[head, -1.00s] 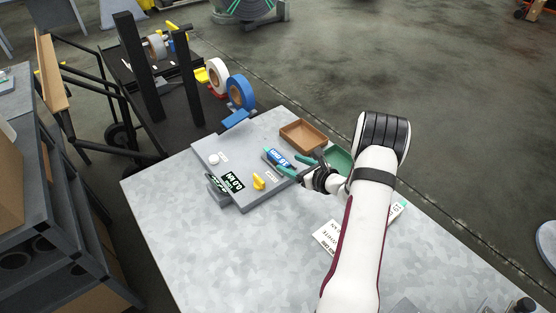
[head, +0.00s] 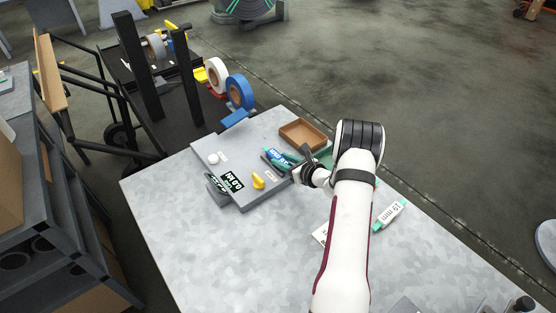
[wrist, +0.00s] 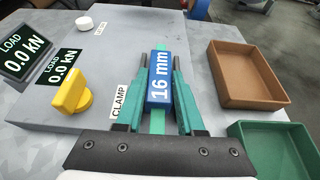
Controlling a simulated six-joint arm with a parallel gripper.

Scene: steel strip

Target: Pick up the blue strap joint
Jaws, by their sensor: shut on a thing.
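The blue strap joint (wrist: 158,80), marked 16 mm, lies along a green strap piece at the grey fixture plate. In the head view the blue joint (head: 279,157) is partly hidden by my gripper. My gripper (wrist: 162,72) has its green fingers on both sides of the joint and is shut on it. It also shows in the head view (head: 286,158), reaching in from the right. Any gap beneath the joint cannot be told.
The plate (wrist: 130,30) carries a yellow knob (wrist: 72,92), a white button (wrist: 84,22) and load displays (wrist: 58,66). A brown tray (head: 303,122) and a green tray (wrist: 248,128) stand to the right. A white-green 19 mm piece (head: 390,215) lies on the table.

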